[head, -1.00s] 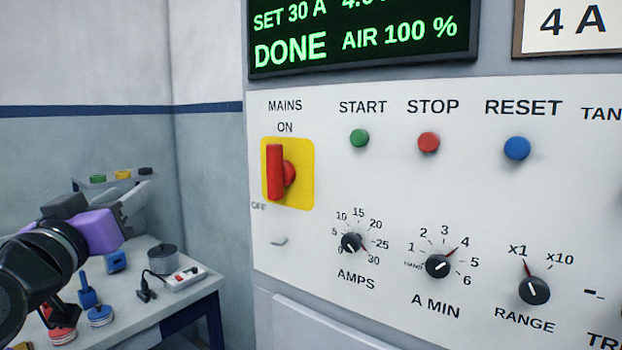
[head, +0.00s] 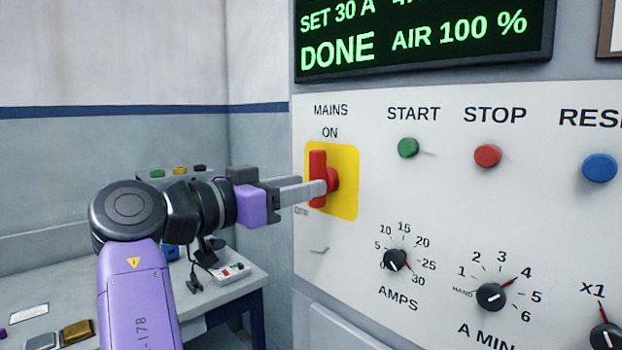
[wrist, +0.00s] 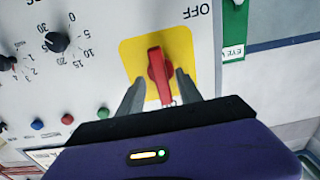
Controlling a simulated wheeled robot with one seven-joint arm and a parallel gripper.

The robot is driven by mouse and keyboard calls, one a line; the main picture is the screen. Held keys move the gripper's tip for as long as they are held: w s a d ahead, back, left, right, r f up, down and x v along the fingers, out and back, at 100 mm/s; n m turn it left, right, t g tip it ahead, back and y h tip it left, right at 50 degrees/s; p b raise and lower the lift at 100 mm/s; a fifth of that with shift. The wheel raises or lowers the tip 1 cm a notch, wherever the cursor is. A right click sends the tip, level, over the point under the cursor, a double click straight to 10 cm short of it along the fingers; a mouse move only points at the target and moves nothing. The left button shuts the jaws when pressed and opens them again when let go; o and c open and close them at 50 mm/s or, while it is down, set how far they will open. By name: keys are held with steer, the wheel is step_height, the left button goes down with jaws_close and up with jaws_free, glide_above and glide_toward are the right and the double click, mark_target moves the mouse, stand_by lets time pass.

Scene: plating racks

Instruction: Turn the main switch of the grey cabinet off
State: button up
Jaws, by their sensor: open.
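The main switch (head: 317,165) is a red handle on a yellow plate (head: 347,190) on the white panel of the grey cabinet (head: 450,260). Its handle stands upright, towards the ON label. My gripper (head: 318,191) is at the switch, its fingers reaching in from the left and overlapping the handle's lower part in the head view. In the wrist view the red handle (wrist: 158,72) lies between the two open fingers (wrist: 155,90), with visible gaps on both sides. The OFF label is at the lower left of the plate, partly faint.
Green (head: 408,147), red (head: 487,155) and blue (head: 599,168) buttons sit right of the switch. The AMPS knob (head: 395,259) and A MIN knob (head: 491,296) are below. A display (head: 420,35) reads DONE. A bench (head: 240,287) with small items stands at the left.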

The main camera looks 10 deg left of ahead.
steer(key=shift+x, duration=1.2)
jaws_close()
steer(key=shift+n+p, duration=0.3)
steer(key=shift+p, duration=0.05)
steer(key=shift+r+n+p, duration=0.1)
steer(key=shift+n+p, duration=5.15)
steer(key=shift+n, duration=3.45)
